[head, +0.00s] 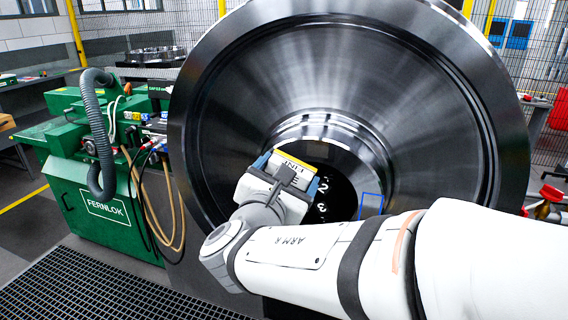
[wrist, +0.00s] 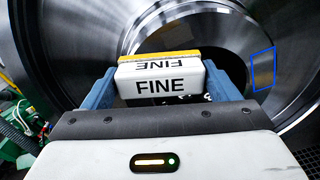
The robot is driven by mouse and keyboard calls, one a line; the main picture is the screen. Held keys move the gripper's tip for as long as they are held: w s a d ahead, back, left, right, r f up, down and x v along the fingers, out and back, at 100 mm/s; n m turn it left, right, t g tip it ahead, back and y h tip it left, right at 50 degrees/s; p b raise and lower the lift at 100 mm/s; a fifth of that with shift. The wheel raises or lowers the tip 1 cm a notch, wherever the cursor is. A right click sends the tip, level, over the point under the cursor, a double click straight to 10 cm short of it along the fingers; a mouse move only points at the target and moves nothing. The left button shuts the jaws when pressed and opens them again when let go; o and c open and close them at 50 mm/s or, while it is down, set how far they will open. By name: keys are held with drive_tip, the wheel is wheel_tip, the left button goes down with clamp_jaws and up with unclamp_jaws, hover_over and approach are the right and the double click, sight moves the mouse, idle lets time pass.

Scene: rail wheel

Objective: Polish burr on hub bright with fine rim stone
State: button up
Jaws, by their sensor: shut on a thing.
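The large steel rail wheel (head: 420,100) stands upright in front of me, with its raised hub (head: 345,133) around a dark bore. A blue outline (head: 371,205) marks a patch on the lower right of the hub; in the wrist view this marked patch (wrist: 263,68) looks brownish against the grey steel. My gripper (head: 287,178) is in front of the hub, left of the marked patch. It is shut on a white and yellow block lettered FINE, the fine rim stone (wrist: 160,82). The stone appears apart from the marked patch. Whether it touches the hub cannot be told.
A green FERNLOK machine (head: 105,215) with a grey hose (head: 92,130) and hanging cables stands left of the wheel. Floor grating (head: 110,290) lies at the lower left. A mesh fence (head: 545,60) is behind. Red items (head: 550,195) stand at the right edge.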

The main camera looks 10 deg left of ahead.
sight(297, 160)
idle(0.5)
drive_tip(key=shift+w+d+b, duration=0.15)
drive_tip(key=shift+w+b, duration=0.25)
drive_tip(key=shift+w, duration=1.05)
drive_tip(key=shift+w+d+b, duration=0.1)
drive_tip(key=shift+w+b, duration=0.25)
drive_tip(key=shift+w, duration=1.1)
drive_tip(key=shift+w+d, duration=0.1)
drive_tip(key=shift+w, duration=0.9)
drive_tip(key=shift+b, duration=0.3)
drive_tip(key=shift+s+d+b, duration=0.15)
drive_tip(key=shift+d+b, duration=0.25)
drive_tip(key=shift+d, duration=0.35)
drive_tip(key=shift+s+d+b, duration=0.15)
drive_tip(key=shift+d+b, duration=0.2)
drive_tip(key=shift+d, duration=0.4)
